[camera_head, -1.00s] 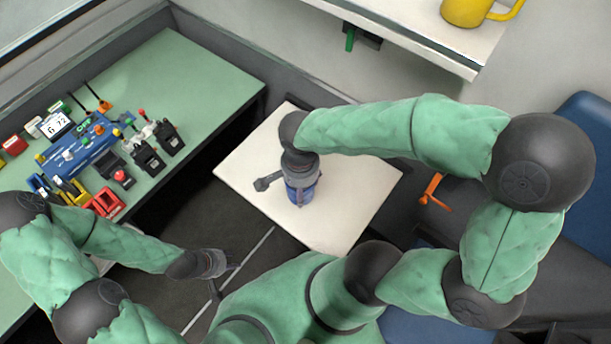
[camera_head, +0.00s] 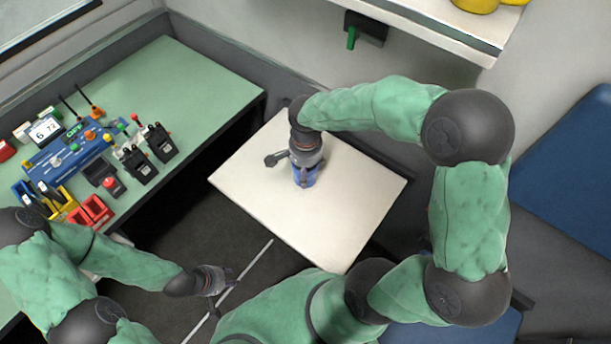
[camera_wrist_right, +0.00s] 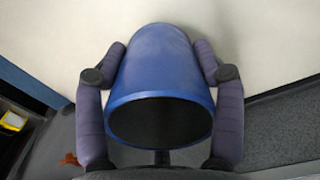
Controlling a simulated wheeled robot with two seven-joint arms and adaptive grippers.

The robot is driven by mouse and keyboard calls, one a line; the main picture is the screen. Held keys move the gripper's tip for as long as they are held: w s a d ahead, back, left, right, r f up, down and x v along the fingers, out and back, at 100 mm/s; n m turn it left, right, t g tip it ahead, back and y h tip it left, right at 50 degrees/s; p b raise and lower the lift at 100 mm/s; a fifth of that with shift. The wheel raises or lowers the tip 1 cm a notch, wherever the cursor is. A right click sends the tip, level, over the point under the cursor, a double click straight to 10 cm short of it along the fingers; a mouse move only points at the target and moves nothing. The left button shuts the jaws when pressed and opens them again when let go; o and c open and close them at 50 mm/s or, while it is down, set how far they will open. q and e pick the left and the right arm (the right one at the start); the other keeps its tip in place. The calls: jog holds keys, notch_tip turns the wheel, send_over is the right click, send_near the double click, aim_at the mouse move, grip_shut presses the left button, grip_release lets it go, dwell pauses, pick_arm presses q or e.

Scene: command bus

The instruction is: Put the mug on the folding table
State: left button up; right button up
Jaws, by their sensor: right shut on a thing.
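A blue mug (camera_head: 305,178) is over the white top of the folding table (camera_head: 345,225) in the head view. My right gripper (camera_head: 302,166) is shut on it from above. In the right wrist view the mug (camera_wrist_right: 160,65) sits between both fingers, with its dark round end towards the camera. I cannot tell whether the mug touches the tabletop. My left gripper (camera_head: 222,294) is open and empty, low over the dark floor, left of the table's near corner.
A blue seat (camera_head: 565,180) is at the right. The tabletop around the mug is clear.

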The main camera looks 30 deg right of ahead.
jog(key=shift+w+d+f, duration=0.2)
jog(key=shift+w+f, duration=0.1)
jog(key=shift+f, duration=0.05)
jog(key=shift+w+d+f+b, duration=0.15)
jog(key=shift+f+b, duration=0.25)
jog(key=shift+f, duration=0.5)
jog(key=shift+w+f+b, duration=0.1)
jog(key=shift+f+b, duration=0.25)
jog(key=shift+f, duration=0.55)
jog(key=shift+f, duration=0.15)
jog(key=o, duration=1.4)
jog(key=shift+c, duration=0.2)
notch_tip(320, 180, up, 12)
jog(key=p, duration=0.4)
